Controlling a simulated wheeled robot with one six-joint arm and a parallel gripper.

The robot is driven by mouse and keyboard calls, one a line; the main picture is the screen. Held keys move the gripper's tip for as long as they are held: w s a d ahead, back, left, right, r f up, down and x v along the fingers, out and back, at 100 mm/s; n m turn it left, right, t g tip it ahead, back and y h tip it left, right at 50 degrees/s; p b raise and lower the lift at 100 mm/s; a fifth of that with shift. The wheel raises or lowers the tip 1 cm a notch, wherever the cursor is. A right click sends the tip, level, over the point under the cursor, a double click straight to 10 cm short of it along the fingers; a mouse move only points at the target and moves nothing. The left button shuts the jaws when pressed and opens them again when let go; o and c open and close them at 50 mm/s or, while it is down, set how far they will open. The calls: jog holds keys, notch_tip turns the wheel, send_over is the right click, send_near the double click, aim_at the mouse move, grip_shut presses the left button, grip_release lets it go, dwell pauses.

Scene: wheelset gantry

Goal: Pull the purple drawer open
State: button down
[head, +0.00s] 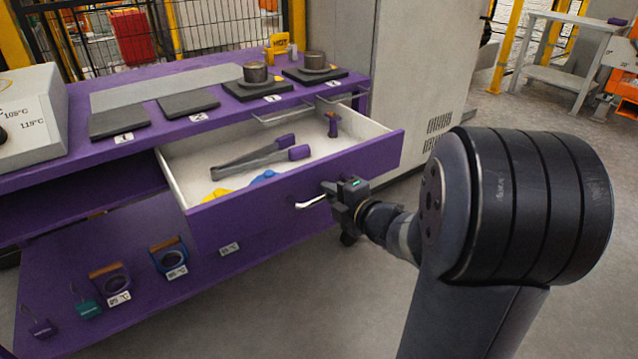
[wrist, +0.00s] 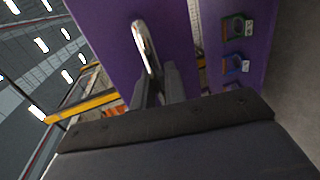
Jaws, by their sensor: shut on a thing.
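The purple drawer (head: 237,211) stands pulled out from the purple bench in the head view, its white inside showing. In it lie tongs with purple grips (head: 256,160), a blue thing (head: 263,177), a yellow thing (head: 216,194) and a small purple-topped thing (head: 333,124). My gripper (head: 330,191) is at the drawer front, shut on the silver bar handle (head: 310,202). The wrist view shows the handle (wrist: 146,45) running between the two fingers (wrist: 160,85), with the purple drawer front (wrist: 108,35) behind it. The fingers hide part of the handle.
The bench top (head: 75,158) holds dark pads and two metal pots on stands (head: 255,72). A lower purple shelf (head: 130,330) holds padlocks and ring-shaped things with temperature labels. Grey floor (head: 300,300) lies open in front.

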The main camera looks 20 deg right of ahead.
jog(key=shift+v, duration=0.95)
jog(key=shift+f, duration=0.25)
jog(key=c, duration=1.5)
grip_release()
jog(key=shift+c, duration=0.2)
jog(key=p+v, duration=0.3)
jog(key=v, duration=0.7)
jog(key=shift+s+d, duration=0.15)
jog(key=shift+s, duration=0.2)
jog(key=shift+w, duration=0.15)
